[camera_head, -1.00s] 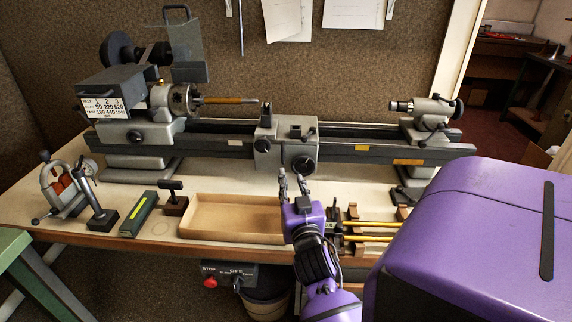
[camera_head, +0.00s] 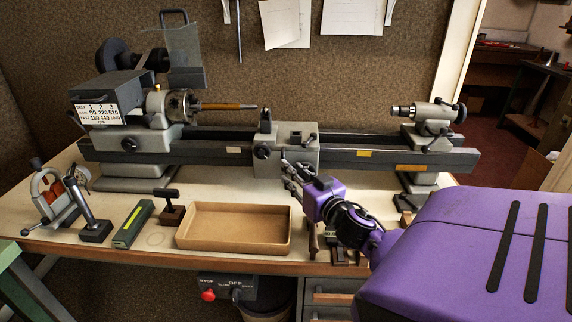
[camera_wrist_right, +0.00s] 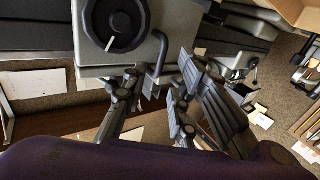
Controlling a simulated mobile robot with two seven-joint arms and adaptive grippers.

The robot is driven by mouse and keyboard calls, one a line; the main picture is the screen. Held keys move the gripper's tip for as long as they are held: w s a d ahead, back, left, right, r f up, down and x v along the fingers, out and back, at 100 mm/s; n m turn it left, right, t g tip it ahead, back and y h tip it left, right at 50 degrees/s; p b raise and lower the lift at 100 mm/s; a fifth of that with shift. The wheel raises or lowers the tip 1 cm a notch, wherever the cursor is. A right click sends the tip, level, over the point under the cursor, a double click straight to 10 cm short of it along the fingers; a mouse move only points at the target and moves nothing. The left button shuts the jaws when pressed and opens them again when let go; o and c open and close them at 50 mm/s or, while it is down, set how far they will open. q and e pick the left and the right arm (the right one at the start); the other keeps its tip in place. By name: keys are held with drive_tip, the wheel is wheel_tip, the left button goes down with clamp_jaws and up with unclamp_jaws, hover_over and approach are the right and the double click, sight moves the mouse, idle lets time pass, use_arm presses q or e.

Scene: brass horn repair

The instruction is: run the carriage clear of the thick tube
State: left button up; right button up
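The grey carriage (camera_head: 302,141) sits mid-bed on the lathe. The thick tube (camera_head: 228,106), a brown-gold rod, sticks out of the chuck (camera_head: 181,104) to the right, its free end close to the carriage's upright post (camera_head: 265,121). My right gripper (camera_head: 287,172) is at the carriage's lower front. In the right wrist view its fingers (camera_wrist_right: 160,80) are apart, below a black dial knob (camera_wrist_right: 115,18) and beside a bent metal lever (camera_wrist_right: 159,50); I cannot tell whether they touch the lever. My left gripper is not in view.
The tailstock (camera_head: 431,115) stands at the bed's right end, with open bed (camera_head: 350,142) between it and the carriage. A cardboard tray (camera_head: 235,228), a green box (camera_head: 133,224) and a clamp-like tool (camera_head: 58,195) lie on the bench in front.

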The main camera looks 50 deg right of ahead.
sight(287, 148)
drive_tip(key=x, duration=0.5)
clamp_jaws()
idle(0.3)
